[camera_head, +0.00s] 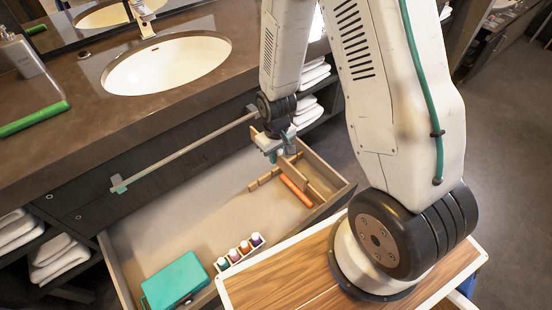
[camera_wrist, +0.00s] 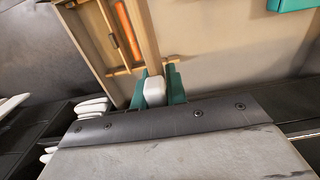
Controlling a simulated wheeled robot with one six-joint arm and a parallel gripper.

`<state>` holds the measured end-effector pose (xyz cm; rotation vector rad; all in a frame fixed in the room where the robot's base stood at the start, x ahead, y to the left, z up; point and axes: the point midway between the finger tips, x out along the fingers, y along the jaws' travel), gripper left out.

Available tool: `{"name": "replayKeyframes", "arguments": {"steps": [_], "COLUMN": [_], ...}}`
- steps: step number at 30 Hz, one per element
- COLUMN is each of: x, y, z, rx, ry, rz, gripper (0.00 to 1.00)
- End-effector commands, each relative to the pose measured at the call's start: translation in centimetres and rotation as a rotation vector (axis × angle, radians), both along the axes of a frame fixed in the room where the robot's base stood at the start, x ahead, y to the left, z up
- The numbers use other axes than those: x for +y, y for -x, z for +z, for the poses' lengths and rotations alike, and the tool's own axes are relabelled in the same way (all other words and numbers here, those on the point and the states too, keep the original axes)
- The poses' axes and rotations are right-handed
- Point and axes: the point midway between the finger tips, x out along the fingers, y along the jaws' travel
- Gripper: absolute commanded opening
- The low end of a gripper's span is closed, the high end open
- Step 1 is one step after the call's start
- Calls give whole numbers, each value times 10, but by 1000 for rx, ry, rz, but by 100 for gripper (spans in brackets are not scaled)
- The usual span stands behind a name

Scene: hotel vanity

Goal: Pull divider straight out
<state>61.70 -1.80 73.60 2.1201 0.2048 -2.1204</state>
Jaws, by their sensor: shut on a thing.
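The open drawer (camera_head: 160,215) extends from under the vanity counter. A light wooden divider (camera_wrist: 145,35) stands near the drawer's right side, next to a narrow compartment; its top end also shows in the head view (camera_head: 290,168). My gripper (camera_head: 272,150) is at the divider's end nearest the vanity, low by the drawer. In the wrist view my teal fingers (camera_wrist: 155,85) straddle this end and are shut on it. A white block sits between the fingers and partly hides the contact. Whether the divider is lifted from its slot cannot be told.
An orange stick (camera_head: 296,190) lies in the narrow compartment beside small wooden notched pieces (camera_head: 265,180). A teal box (camera_head: 174,281) and a rack of small bottles (camera_head: 239,250) sit at the drawer's front. The drawer's middle is clear. A long bar handle (camera_head: 190,148) crosses the vanity front.

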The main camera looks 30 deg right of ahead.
Motion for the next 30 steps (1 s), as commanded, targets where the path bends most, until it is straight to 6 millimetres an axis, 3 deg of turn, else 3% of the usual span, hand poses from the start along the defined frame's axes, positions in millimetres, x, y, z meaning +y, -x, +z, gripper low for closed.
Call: {"name": "replayKeyframes", "arguments": {"steps": [21,30], "x": [0,0], "y": [-1,0], "z": [58,69], "rx": [-3,0], "ry": [-1,0], "rz": [0,0], "gripper": [0,0]}}
